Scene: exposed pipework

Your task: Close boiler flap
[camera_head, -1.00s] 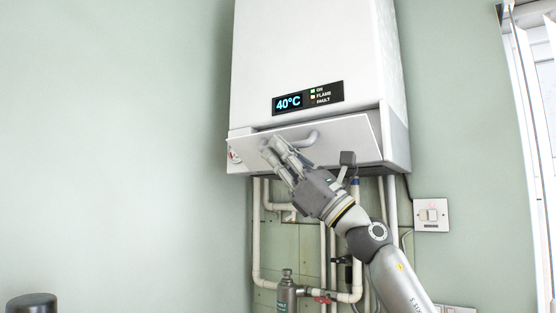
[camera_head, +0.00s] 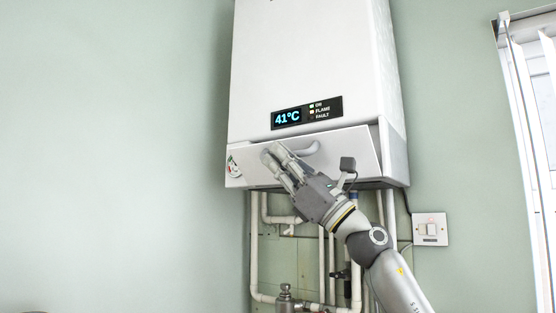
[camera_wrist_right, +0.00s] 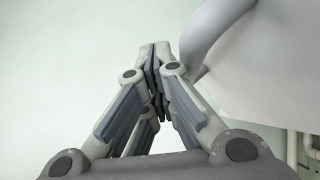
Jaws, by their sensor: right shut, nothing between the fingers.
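The white boiler (camera_head: 305,60) hangs on the wall in the head view. Its flap (camera_head: 345,150) runs along the lower front and is tilted out a little at the top, with a dark gap showing along its upper right edge. A curved grey handle (camera_head: 308,149) sits near the flap's upper middle. My right gripper (camera_head: 272,152) is shut and empty in front of the flap, just left of the handle; I cannot tell if it touches. In the wrist view the shut fingertips (camera_wrist_right: 155,50) are beside the handle (camera_wrist_right: 205,35) and the flap (camera_wrist_right: 275,65). My left gripper is out of view.
White pipes (camera_head: 254,245) run down below the boiler, with a metal fitting (camera_head: 285,298) at the bottom. A wall switch (camera_head: 431,229) is at the right, beside a window with blinds (camera_head: 530,120). The wall at left is clear.

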